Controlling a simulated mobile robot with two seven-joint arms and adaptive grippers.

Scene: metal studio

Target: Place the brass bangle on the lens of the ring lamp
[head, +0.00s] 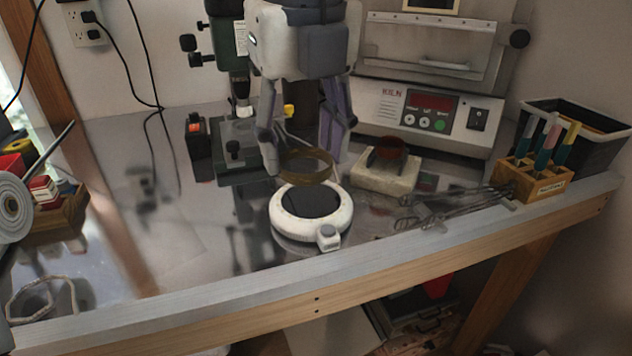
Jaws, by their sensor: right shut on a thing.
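The brass bangle (306,167) is a dull gold ring held in the air just above the far part of the ring lamp. The ring lamp (283,224) is a round white body with a dark lens (312,201) in its middle and a small grey knob at its front right. My right gripper (302,160) comes down from above, shut on the bangle. The bangle looks roughly level and appears apart from the lens. The exact gap is hard to tell. My left gripper is not in view.
A kiln (440,105) stands behind to the right, with a pale block (388,172) in front. A wooden tool holder (540,180), metal tongs (440,210) and a black bin (590,140) are at right. A green drill press (230,55) stands behind left. The bench's left middle is clear.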

